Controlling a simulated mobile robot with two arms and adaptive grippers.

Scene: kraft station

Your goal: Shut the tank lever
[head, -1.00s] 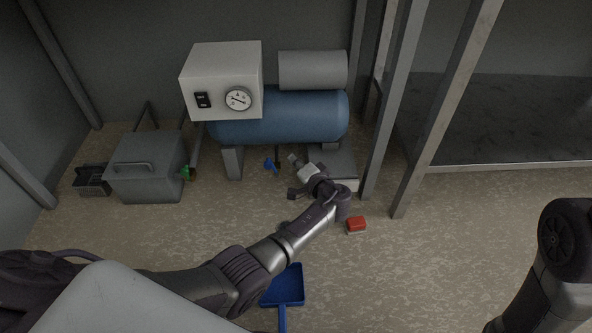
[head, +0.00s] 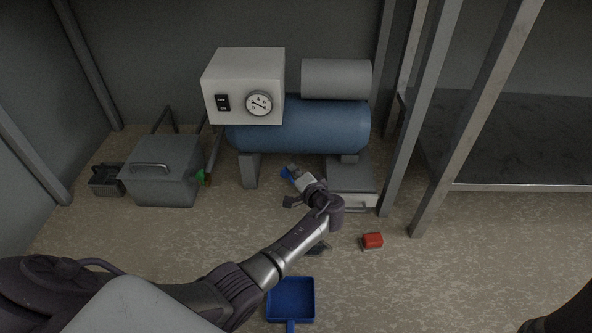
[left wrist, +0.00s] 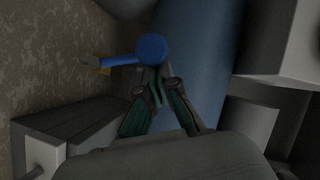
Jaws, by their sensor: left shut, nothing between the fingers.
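The blue tank (head: 325,125) stands on legs against the back wall. A small blue lever (head: 287,173) shows low beneath it, partly covered by my left gripper (head: 291,184). In the left wrist view the lever (left wrist: 150,48) has a round blue end, and a thin arm reaches left towards a brass-coloured piece (left wrist: 104,65). My left gripper (left wrist: 155,88) is shut and empty, its fingertips just below the round end. I cannot tell whether they touch it. My right gripper is not in view.
A grey lidded box (head: 165,170) stands left of the tank, a green piece (head: 200,177) beside it. A grey block (head: 350,180) sits right of the lever. A red block (head: 372,240) and a blue dustpan (head: 291,300) lie on the floor. Metal posts (head: 415,110) rise at right.

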